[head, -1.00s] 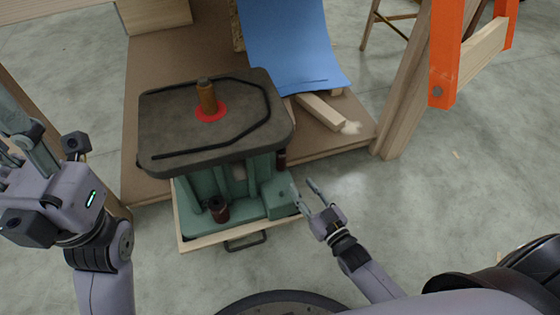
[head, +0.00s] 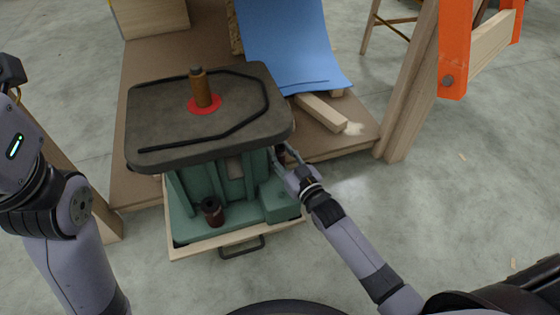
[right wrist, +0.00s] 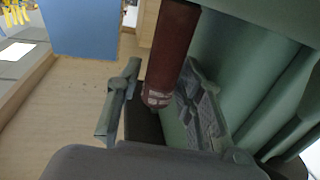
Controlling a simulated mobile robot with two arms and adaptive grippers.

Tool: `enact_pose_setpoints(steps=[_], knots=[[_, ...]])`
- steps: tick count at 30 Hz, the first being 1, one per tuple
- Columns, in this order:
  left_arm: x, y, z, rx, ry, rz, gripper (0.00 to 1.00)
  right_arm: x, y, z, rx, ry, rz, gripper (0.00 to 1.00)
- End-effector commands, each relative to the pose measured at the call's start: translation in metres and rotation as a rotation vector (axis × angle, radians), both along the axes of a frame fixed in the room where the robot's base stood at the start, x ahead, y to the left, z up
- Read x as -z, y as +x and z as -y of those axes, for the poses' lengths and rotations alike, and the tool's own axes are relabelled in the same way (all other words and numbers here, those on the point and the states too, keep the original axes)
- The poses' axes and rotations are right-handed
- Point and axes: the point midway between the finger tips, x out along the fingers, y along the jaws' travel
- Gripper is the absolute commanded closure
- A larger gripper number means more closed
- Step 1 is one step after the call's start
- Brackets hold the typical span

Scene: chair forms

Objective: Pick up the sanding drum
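A dark red sanding drum (right wrist: 172,45) stands between the two fingers of my right gripper (right wrist: 165,105) in the right wrist view. The fingers are apart, one on each side of it, with a visible gap on the left. In the head view my right gripper (head: 286,158) is at the right side of the green sander (head: 235,180), under its table edge, and mostly hides this drum. Another dark red drum (head: 212,211) stands on the sander's front base. An orange-brown drum (head: 201,90) is on the spindle. My left gripper (head: 12,75) is cut off at the left edge.
The sander's dark tabletop (head: 160,120) overhangs close above my right gripper. A drawer-like wooden tray with a dark handle (head: 242,247) is under the sander. A blue sheet (head: 285,45) and a wood block (head: 320,112) lie behind.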

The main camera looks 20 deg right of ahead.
Motion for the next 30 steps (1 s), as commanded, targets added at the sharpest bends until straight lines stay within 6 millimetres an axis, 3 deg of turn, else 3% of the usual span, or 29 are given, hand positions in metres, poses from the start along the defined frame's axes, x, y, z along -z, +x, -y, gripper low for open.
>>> enact_pose_setpoints(steps=[9, 24, 30], knots=[[-0.0017, -0.0018, 0.0003, -0.001, 0.001, 0.007, 0.60, 0.0001, 0.0038, -0.0012, 0.000, 0.001, -0.002, 0.66], [-0.0013, -0.0018, 0.0004, 0.000, 0.001, 0.007, 0.60, 0.0003, 0.0035, -0.0011, 0.000, 0.001, -0.002, 0.99], [-0.0013, -0.0018, 0.0004, 0.000, 0.001, 0.007, 0.60, 0.0001, 0.0036, -0.0010, 0.000, 0.001, -0.001, 1.00]])
